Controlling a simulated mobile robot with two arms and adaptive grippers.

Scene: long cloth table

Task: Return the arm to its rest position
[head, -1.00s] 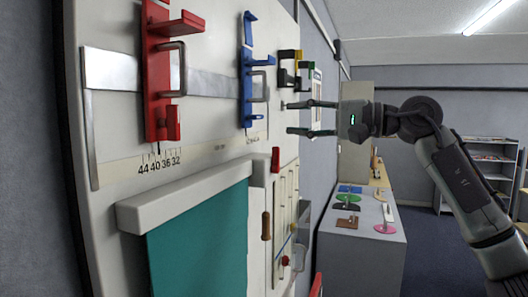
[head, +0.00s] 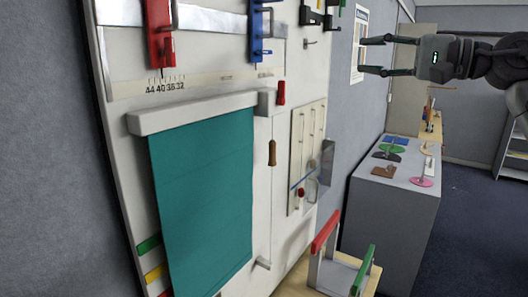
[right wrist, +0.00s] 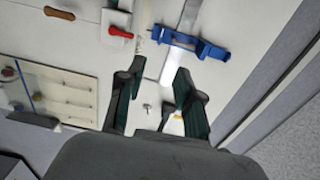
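My right arm (head: 500,60) comes in from the right edge at the top of the head view. Its gripper (head: 362,55) points left toward the white wall board (head: 225,110). The two fingers are well apart with nothing between them, and the gripper is clear of the board. In the right wrist view the open fingers (right wrist: 158,70) show apart and empty, with a blue clamp (right wrist: 190,42) on the board beyond them. My left arm and gripper are not in view.
The board carries a red clamp (head: 161,40), a blue clamp (head: 260,35) and a teal blind (head: 203,190). A grey cabinet (head: 385,230) with small coloured items stands below the gripper. A red and green handled frame (head: 325,232) is low in the middle. Floor at right is clear.

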